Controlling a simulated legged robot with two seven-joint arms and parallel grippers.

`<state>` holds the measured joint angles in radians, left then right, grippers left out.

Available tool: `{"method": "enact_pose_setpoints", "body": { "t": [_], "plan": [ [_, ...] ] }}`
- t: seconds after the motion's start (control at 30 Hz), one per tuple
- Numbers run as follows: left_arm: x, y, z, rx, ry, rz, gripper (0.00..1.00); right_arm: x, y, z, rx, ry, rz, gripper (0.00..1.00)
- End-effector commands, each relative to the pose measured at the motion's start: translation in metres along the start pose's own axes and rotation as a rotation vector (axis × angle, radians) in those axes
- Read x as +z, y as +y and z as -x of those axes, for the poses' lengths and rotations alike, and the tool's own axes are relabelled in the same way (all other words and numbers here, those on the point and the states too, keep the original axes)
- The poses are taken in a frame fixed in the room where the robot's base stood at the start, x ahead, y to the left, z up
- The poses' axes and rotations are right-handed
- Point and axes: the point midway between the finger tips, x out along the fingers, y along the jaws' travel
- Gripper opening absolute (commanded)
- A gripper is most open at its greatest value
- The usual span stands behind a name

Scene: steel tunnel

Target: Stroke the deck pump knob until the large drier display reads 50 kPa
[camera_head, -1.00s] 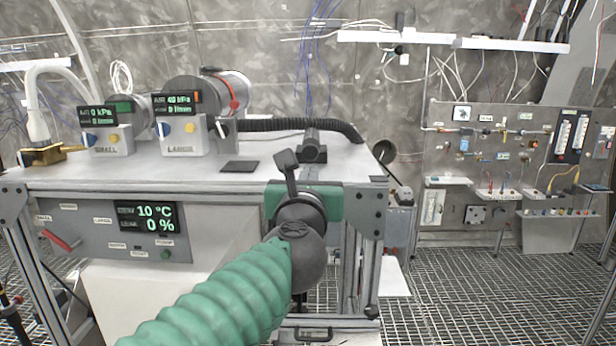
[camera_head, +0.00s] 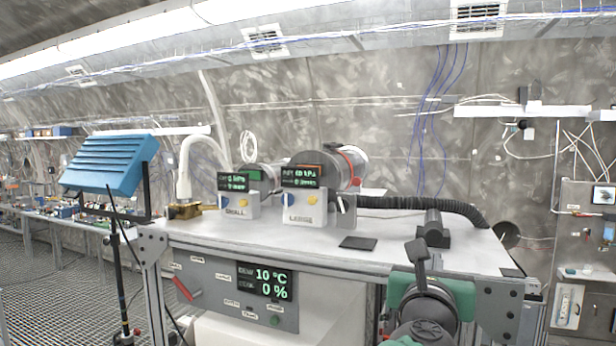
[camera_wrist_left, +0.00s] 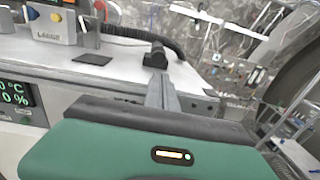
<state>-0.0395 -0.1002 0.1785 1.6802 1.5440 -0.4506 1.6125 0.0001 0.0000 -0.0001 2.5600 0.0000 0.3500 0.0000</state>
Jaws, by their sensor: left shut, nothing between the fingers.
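The black deck pump knob (camera_head: 433,228) stands on its dark base on the right part of the white bench top. The large drier (camera_head: 304,205) has a dark display (camera_head: 300,177) with green figures; its kPa number is too small to read surely. My left gripper (camera_head: 416,249) is shut and empty, just in front of the knob at the bench's front edge. In the left wrist view its grey fingers (camera_wrist_left: 163,92) point towards the knob (camera_wrist_left: 157,56), with a gap apparent. My right gripper is not in view.
The small drier (camera_head: 238,205) stands left of the large one. A dark flat pad (camera_head: 358,243) lies on the bench, and a black corrugated hose (camera_head: 430,205) runs behind the knob. The front panel display (camera_head: 266,283) reads 10 °C and 0 %. A blue panel (camera_head: 112,163) stands left.

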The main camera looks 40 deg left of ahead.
Motion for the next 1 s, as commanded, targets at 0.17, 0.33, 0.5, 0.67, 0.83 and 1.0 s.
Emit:
{"method": "enact_pose_setpoints", "body": {
  "t": [0.17,0.33,0.5,0.67,0.83,1.0],
  "plan": [
    [0.000,0.000,0.000,0.000,0.000,0.000,0.00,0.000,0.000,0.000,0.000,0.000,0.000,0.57],
    [0.001,-0.001,0.000,0.002,0.001,0.000,0.00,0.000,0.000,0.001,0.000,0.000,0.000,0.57],
    [0.010,-0.013,0.025,0.062,0.024,0.005,0.00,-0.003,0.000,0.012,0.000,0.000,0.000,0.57],
    [0.006,-0.015,0.032,0.080,0.034,0.004,0.00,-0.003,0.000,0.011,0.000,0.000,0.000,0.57],
    [0.006,-0.015,0.030,0.079,0.035,0.004,0.00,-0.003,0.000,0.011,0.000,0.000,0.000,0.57],
    [0.008,-0.013,0.015,0.082,0.036,0.003,0.00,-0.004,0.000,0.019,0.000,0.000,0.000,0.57]
  ]
}}
